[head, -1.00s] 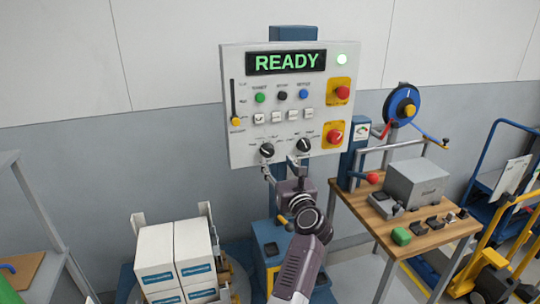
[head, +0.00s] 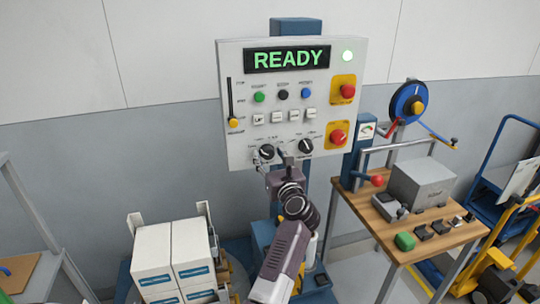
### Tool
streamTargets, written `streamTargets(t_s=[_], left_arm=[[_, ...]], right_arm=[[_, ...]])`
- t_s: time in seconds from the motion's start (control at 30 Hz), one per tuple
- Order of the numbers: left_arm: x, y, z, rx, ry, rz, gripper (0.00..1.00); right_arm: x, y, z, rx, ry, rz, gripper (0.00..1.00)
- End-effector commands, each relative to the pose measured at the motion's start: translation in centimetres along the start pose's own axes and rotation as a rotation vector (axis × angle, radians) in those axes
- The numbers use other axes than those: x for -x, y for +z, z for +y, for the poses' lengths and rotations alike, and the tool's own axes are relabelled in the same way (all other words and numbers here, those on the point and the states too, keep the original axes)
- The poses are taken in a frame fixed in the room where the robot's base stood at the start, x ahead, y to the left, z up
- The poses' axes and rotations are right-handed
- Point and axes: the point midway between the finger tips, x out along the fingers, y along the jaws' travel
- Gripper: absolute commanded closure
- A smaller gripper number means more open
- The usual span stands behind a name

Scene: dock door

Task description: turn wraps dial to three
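The control panel (head: 235,105) hangs on a blue post, with a green READY display (head: 286,59). Along its lower edge sit two black dials with pale pointers: a left dial (head: 267,151) and a right dial (head: 306,146). Their labels are too small to read, so I cannot tell which one is for wraps. My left gripper (head: 271,158) is at the panel's lower edge, its fingers apart on either side of the left dial. I cannot tell whether they touch it. My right gripper is not in view.
The panel also carries a slider (head: 233,122), small coloured buttons, white square buttons and two red knobs on yellow plates (head: 337,135). White boxes (head: 175,258) stand below left. A wooden bench (head: 418,240) with a grey box (head: 422,185) stands to the right.

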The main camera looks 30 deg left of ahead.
Motion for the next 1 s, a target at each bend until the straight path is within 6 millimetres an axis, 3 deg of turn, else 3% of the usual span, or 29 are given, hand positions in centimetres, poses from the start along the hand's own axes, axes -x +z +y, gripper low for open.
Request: streamTargets(t_s=[0.03, 0.2, 0.37, 0.67, 1.0], left_arm=[[0.0, 0.0, 0.0, 0.0, 0.0, 0.0, 0.59], [0.0, 0.0, 0.0, -0.001, 0.0, 0.0, 0.78], [0.0, 0.0, 0.0, -0.001, 0.0, 0.0, 0.95], [0.0, 0.1, 0.0, -0.045, 0.001, 0.001, 0.95], [0.0, 0.2, 0.1, -0.27, 0.001, 0.004, 0.95]], right_arm=[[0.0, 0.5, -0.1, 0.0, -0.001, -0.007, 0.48], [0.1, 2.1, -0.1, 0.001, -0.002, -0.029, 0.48], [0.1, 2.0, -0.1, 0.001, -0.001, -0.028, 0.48], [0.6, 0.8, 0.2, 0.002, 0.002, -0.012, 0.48], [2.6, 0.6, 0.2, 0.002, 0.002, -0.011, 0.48]])
